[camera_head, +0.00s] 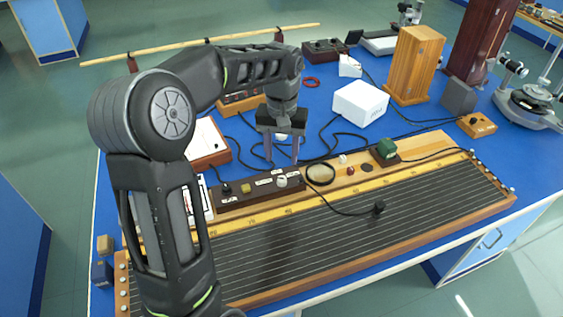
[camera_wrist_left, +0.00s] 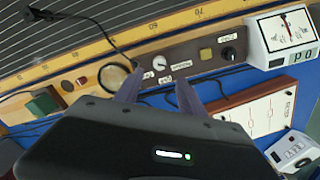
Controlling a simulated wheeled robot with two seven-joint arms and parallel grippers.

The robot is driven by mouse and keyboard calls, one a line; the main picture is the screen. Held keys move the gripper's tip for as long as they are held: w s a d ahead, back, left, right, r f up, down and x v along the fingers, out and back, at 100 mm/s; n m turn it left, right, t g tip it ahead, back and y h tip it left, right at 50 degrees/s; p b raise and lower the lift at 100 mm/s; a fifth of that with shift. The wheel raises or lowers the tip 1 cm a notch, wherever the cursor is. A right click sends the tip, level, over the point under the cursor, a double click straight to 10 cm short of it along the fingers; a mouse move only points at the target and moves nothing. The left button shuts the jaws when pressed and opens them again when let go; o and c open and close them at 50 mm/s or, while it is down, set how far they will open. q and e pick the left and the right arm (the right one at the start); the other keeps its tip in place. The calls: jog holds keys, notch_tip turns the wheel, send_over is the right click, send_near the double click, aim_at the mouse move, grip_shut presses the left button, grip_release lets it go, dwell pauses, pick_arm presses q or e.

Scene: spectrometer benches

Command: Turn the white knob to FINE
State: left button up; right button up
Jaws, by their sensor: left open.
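The white knob (camera_head: 281,181) is on a long dark control box (camera_head: 232,201) behind the wire board. It also shows in the left wrist view (camera_wrist_left: 159,62), just beyond my fingertips. Small white labels surround it, too small to read, so I cannot tell which one its pointer faces. My left gripper (camera_head: 282,158) points down above the knob, with its two fingers apart and nothing between them. In the left wrist view the fingers (camera_wrist_left: 159,80) stand either side of the knob's line, apparently short of it. My right gripper is not in view.
The box also carries a yellow square button (camera_head: 245,188) and a black knob (camera_head: 226,187). A wooden wire board (camera_head: 330,232) fills the bench front. A magnifier ring (camera_head: 320,173) and a green block (camera_head: 386,148) lie right of the box. Black cables run behind it.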

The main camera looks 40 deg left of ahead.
aim_at(282, 178)
pick_arm(q)
jog(key=shift+s+d, duration=0.1)
jog(key=shift+s, duration=0.05)
jog(key=shift+f+p, duration=0.55)
jog(key=shift+f, duration=3.35)
jog(key=shift+c, duration=0.4)
grip_shut()
